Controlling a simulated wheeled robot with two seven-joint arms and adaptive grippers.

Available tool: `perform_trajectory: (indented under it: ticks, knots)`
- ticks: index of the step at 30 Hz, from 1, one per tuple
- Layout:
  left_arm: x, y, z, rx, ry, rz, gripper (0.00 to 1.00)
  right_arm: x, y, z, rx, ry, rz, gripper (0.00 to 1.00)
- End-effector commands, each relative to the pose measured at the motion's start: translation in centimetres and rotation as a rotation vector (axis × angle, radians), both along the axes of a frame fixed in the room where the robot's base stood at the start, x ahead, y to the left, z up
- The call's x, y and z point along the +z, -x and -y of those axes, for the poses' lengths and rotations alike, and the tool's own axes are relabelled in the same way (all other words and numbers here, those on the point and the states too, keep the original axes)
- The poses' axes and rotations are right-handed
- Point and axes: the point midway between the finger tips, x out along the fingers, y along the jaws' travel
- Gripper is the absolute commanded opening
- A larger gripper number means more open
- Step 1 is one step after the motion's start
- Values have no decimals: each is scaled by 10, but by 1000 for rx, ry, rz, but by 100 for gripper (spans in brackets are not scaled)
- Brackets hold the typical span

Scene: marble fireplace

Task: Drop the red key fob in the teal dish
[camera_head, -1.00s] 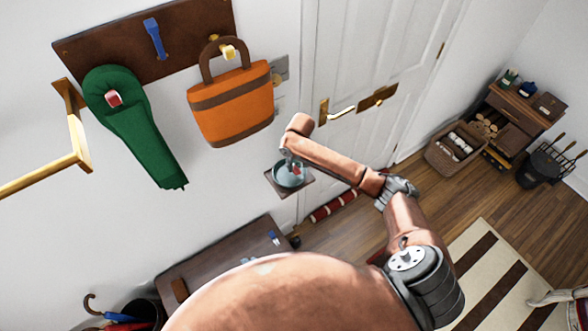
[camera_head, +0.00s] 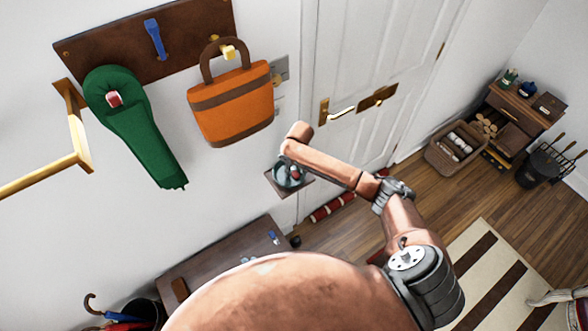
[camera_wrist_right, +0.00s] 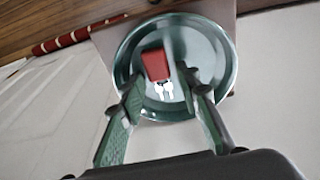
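The teal dish (camera_head: 280,182) sits on a small wall shelf beside the door; in the right wrist view it is a round, pale teal dish (camera_wrist_right: 218,62) with a darker rim. My right gripper (camera_head: 289,165) is just above it, pointing down. In the right wrist view its two green-padded fingers (camera_wrist_right: 160,77) are spread, with gaps beside the red key fob (camera_wrist_right: 154,65). The fob, with silver keys, appears within the dish's outline; whether it touches the dish floor is hard to tell. My left gripper is not in view.
The small brown shelf (camera_head: 304,187) carries the dish. The white door (camera_head: 365,65) with a brass handle is to its right. A dark bench (camera_head: 215,262) stands below.

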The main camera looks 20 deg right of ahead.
Motion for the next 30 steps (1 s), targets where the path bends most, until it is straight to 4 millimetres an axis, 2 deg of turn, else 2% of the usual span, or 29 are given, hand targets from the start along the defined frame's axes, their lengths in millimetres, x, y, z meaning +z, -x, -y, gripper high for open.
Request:
perform_trajectory:
  ticks: [10,14,24,30]
  knots:
    - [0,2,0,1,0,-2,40,1,0,1,0,1,0,37]
    - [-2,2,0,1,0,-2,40,11,0,1,0,2,1,37]
    - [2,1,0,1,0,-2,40,80,10,2,0,0,3,37]
    - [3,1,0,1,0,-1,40,112,15,3,0,0,2,37]
